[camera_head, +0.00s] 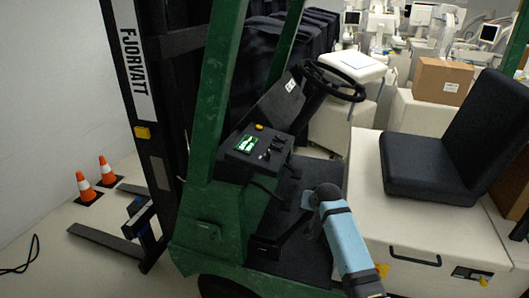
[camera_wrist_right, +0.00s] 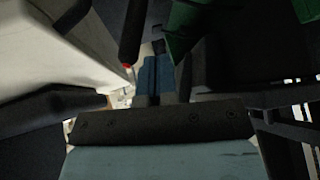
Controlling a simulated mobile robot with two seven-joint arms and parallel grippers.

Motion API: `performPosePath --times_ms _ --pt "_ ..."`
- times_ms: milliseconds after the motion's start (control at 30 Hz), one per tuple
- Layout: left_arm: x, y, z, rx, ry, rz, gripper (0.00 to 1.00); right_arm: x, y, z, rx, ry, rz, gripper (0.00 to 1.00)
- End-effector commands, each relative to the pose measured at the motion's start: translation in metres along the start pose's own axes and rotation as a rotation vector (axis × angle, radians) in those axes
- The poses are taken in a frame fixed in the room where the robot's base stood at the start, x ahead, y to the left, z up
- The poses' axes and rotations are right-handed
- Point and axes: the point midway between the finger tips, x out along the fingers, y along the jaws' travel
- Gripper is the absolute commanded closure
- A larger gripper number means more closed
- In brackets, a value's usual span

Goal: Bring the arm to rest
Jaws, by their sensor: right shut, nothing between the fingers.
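My right arm (camera_head: 346,242), light blue with dark joints, reaches up from the bottom of the head view, in front of the forklift's footwell. Its gripper cannot be made out clearly there. In the right wrist view my right gripper (camera_wrist_right: 156,62) shows as two blue fingers side by side, shut with nothing between them. Dark and green surfaces lie close around the fingers. My left gripper is in neither view.
A green forklift (camera_head: 210,225) surrounds the arm: steering wheel (camera_head: 334,80), control panel (camera_head: 255,147), black seat (camera_head: 440,145) and cream seat base (camera_head: 425,228). Orange cones (camera_head: 83,184) stand at left. A cardboard box (camera_head: 442,82) and covered dark carts are behind.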

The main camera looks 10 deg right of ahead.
Motion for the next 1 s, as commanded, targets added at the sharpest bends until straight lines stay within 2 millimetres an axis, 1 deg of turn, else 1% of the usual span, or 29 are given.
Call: performPosePath --times_ms 67,167,267,300,367,400,433,467,500,567,600,667,700,733,800,900,1000 --pt "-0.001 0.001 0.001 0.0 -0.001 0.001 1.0 0.002 0.002 0.007 -0.008 0.001 0.001 1.0" --pt "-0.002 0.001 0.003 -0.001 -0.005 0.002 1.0 0.005 0.01 0.035 -0.04 0.012 0.0 1.0" --pt "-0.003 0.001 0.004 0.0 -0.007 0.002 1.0 0.008 0.023 0.083 -0.103 0.038 -0.008 1.0" --pt "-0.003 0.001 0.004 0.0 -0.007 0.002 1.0 0.007 0.028 0.105 -0.134 0.051 -0.014 1.0" --pt "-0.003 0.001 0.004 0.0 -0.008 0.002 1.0 0.002 0.035 0.141 -0.183 0.072 -0.028 1.0" --pt "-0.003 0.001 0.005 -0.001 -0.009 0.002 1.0 -0.002 0.039 0.164 -0.213 0.085 -0.039 1.0" --pt "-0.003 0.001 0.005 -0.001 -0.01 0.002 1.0 -0.006 0.041 0.181 -0.237 0.095 -0.048 1.0" --pt "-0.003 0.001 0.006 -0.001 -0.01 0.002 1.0 -0.011 0.043 0.198 -0.259 0.106 -0.058 1.0" --pt "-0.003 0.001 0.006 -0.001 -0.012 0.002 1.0 -0.018 0.046 0.22 -0.288 0.118 -0.071 1.0" --pt "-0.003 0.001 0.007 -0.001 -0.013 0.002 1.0 -0.032 0.049 0.253 -0.33 0.136 -0.094 1.0" --pt "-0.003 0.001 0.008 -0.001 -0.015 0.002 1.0 -0.042 0.051 0.274 -0.356 0.149 -0.111 1.0" --pt "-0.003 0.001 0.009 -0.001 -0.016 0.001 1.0 -0.059 0.052 0.306 -0.392 0.167 -0.138 1.0" --pt "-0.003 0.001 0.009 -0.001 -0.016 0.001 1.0 -0.072 0.053 0.324 -0.412 0.179 -0.156 1.0" --pt "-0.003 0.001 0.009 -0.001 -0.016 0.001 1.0 -0.081 0.053 0.337 -0.427 0.187 -0.169 1.0" --pt "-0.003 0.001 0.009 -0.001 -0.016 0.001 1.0 -0.102 0.053 0.363 -0.454 0.206 -0.198 1.0" --pt "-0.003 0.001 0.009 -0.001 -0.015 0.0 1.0 -0.128 0.051 0.39 -0.48 0.228 -0.231 1.0" --pt "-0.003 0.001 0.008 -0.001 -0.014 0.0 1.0 -0.145 0.05 0.405 -0.493 0.243 -0.251 1.0"
